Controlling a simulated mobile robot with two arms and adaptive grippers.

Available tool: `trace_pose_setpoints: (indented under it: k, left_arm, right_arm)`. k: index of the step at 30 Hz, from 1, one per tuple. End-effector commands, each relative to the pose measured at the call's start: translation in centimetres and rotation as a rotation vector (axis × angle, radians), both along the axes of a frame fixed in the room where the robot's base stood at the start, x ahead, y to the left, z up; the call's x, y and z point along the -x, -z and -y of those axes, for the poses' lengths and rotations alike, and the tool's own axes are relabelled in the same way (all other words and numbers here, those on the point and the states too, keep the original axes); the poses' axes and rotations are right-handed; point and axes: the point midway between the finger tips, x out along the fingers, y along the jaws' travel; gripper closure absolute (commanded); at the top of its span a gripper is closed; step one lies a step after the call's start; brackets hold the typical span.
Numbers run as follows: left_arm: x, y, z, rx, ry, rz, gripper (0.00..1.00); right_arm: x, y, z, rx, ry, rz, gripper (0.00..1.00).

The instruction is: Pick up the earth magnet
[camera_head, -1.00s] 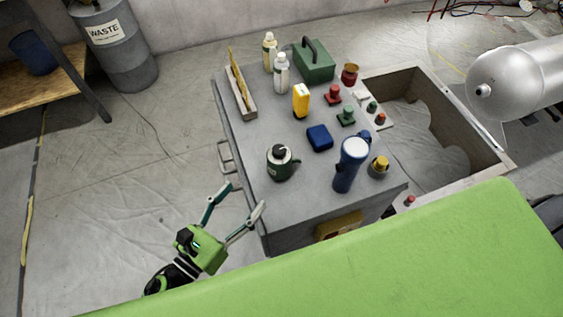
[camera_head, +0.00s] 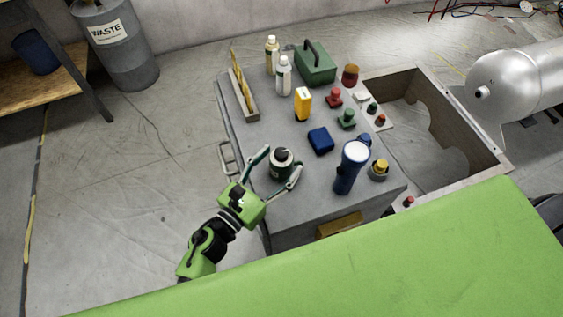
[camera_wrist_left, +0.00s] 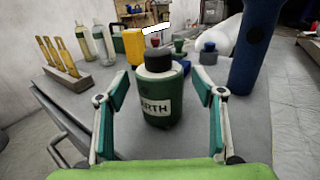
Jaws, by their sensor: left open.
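The earth magnet is a dark green canister (camera_head: 280,163) with a black cap, upright near the front left of the grey cabinet top. In the left wrist view the canister (camera_wrist_left: 159,90) shows a white label on which "RTH" can be read. My left gripper (camera_head: 282,160) is open, with one finger on either side of the canister. In the left wrist view the fingers of the left gripper (camera_wrist_left: 162,84) show gaps to the canister on both sides. My right gripper is not in view.
A blue flashlight (camera_head: 350,168) stands upright to the right of the canister. A dark blue box (camera_head: 320,141) and a yellow item (camera_head: 303,103) stand behind it. A wooden rack (camera_head: 244,95), bottles (camera_head: 284,76) and a green case (camera_head: 315,64) are at the back.

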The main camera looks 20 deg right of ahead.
Motion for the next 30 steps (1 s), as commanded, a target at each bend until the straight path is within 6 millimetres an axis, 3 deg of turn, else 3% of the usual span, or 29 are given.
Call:
trace_pose_setpoints:
  k: [3,11,17,18,30]
  left_arm:
    - [-0.7,0.0,1.0,0.000,0.000,0.000,0.38]
    - [-0.9,0.1,1.3,0.000,0.000,-0.001,0.38]
    - [-0.9,0.0,1.2,0.000,0.000,-0.001,0.88]
    - [-0.9,0.0,1.2,0.000,0.000,-0.001,0.90]
    - [-0.9,-1.0,1.3,0.001,0.002,0.002,0.90]
  right_arm:
    - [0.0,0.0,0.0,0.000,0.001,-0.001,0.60]
    - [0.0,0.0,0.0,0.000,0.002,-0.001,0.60]
    - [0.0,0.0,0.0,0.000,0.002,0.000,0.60]
    - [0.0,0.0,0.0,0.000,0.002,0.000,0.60]
    - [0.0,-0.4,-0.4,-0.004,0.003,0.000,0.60]
